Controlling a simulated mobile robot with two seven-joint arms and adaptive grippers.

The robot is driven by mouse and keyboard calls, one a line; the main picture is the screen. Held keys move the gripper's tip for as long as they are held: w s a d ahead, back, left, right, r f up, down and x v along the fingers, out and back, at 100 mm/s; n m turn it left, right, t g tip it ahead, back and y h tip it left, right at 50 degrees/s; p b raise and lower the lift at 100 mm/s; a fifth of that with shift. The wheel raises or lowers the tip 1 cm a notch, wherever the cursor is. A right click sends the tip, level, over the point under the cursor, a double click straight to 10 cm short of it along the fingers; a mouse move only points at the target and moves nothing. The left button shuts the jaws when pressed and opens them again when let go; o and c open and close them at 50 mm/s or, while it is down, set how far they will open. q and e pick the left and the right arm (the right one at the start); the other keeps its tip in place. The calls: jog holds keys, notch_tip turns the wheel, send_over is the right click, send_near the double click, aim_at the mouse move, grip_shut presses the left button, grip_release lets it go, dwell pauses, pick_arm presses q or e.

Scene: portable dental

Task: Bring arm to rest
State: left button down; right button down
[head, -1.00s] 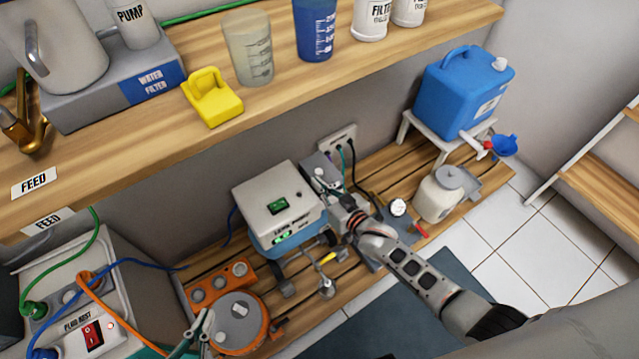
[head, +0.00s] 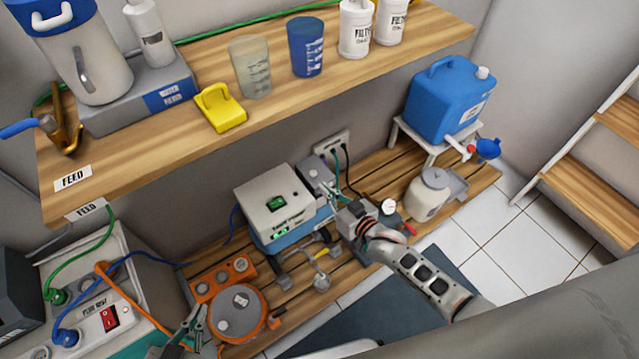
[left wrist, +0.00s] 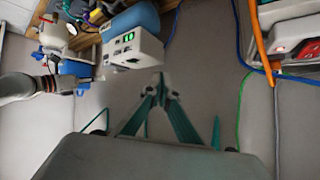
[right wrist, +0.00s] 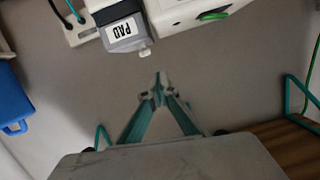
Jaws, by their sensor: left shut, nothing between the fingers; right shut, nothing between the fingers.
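My left gripper (left wrist: 160,84) is shut and empty in the left wrist view, its fingertips together in front of a grey surface. In the head view it shows at the bottom left, beside the round orange-rimmed device (head: 238,312). My right gripper (right wrist: 160,82) is shut and empty in the right wrist view, below a grey box labelled PAD (right wrist: 124,31).
A wooden shelf (head: 150,130) with cups and bottles runs above the low slatted bench. A blue jerrycan (head: 448,98) and white canister (head: 428,195) stand at the right. Cables and a red-switched unit (head: 108,316) are at the lower left. Tiled floor (head: 500,250) lies clear at the right.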

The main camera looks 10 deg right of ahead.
pick_arm(q)
jog(key=shift+a+r, duration=0.1)
pick_arm(e)
jog(key=v, duration=0.2)
jog(key=shift+s+d, duration=0.15)
jog(key=shift+s, duration=0.15)
